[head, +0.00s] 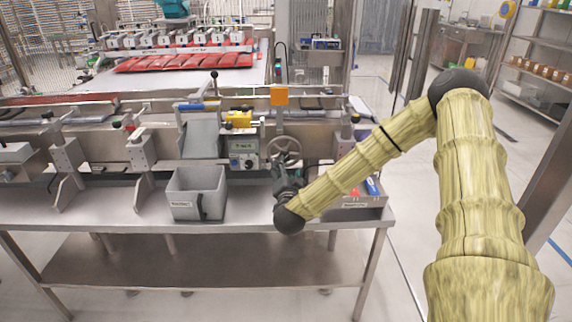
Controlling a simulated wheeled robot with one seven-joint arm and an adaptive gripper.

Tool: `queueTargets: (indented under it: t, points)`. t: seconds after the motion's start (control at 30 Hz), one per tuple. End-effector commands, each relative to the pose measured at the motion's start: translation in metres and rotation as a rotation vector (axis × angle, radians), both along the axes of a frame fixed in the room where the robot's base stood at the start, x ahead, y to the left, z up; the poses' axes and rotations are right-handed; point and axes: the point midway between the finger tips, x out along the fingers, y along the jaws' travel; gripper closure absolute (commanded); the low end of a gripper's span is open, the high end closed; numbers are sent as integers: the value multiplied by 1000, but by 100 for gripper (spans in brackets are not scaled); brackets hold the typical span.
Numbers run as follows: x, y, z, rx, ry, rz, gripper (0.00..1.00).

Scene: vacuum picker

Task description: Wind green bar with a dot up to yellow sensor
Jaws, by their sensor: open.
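The yellow sensor (238,118) is a small block on the machine, above a control box (243,155) with a dial. A round metal handwheel (284,150) is on the machine front, right of the control box. My gripper (283,170) is just below and in front of the handwheel, partly overlapping its lower rim in the picture. Its fingers are dark and small. I cannot tell whether they touch the wheel. I cannot make out a green bar with a dot.
An open grey bin (197,192) stands on the steel table (100,212), left of my gripper. A grey tray (350,201) with small tools is to its right. An orange plate (278,96) stands above the handwheel.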

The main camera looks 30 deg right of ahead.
Motion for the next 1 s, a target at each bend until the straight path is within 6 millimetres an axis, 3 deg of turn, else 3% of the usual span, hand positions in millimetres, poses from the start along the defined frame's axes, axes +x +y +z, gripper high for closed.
queueTargets:
  t: [0.3,0.83,1.0]
  points:
    - [-19,12,0,0,0,0,40]
    - [-19,12,0,-1,1,0,40]
    - [-19,27,-5,-37,59,39,40]
